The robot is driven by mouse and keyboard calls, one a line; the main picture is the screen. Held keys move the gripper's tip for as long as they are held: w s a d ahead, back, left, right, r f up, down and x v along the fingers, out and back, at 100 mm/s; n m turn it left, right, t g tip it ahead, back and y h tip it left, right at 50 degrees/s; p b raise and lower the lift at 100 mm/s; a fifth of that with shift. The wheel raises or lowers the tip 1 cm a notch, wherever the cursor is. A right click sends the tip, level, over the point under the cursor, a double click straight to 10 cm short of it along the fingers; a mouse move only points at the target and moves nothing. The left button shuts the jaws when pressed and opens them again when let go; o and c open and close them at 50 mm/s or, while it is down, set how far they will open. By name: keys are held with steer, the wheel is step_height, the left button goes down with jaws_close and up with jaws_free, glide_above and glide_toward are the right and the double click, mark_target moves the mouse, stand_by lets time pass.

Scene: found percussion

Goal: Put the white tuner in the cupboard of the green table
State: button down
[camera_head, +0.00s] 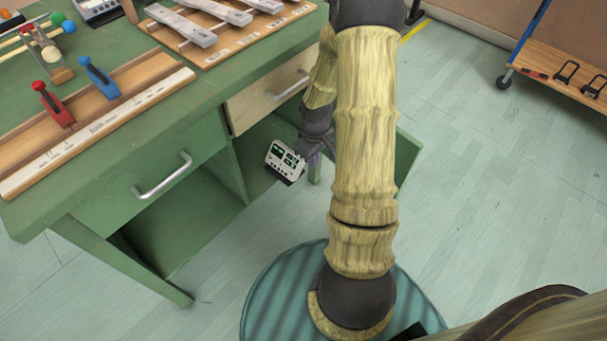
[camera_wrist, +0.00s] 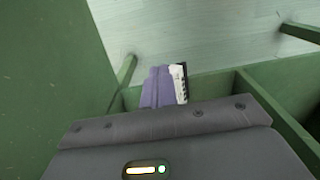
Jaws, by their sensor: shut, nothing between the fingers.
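The white tuner (camera_head: 283,160), with dark displays, is in front of the right open compartment of the green table (camera_head: 160,165), under the light wooden drawer. My gripper (camera_head: 308,152) is right beside the tuner, partly behind my arm. In the wrist view, the purple fingers (camera_wrist: 158,88) are closed together and empty. The tuner's edge (camera_wrist: 181,83) shows at their right side, close or touching. I cannot tell whether it rests on anything. A green door panel (camera_head: 408,152) stands open, partly hidden by my arm.
The table has a green drawer with a metal handle (camera_head: 162,175) above an open left compartment (camera_head: 185,235). On top are a wooden rail with red and blue clamps (camera_head: 98,78) and metal bars (camera_head: 205,22). A wheeled cart (camera_head: 560,70) stands at the upper right. The floor between is clear.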

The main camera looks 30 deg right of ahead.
mark_target(284, 162)
steer(key=shift+f, duration=0.1)
steer(key=w+a+f+b, duration=0.1)
steer(key=w+f+b, duration=0.2)
steer(key=f+b, duration=0.5)
step_height(284, 162, down, 2)
steer(key=shift+w+a, duration=0.15)
steer(key=shift+w, duration=0.25)
stand_by(0.4)
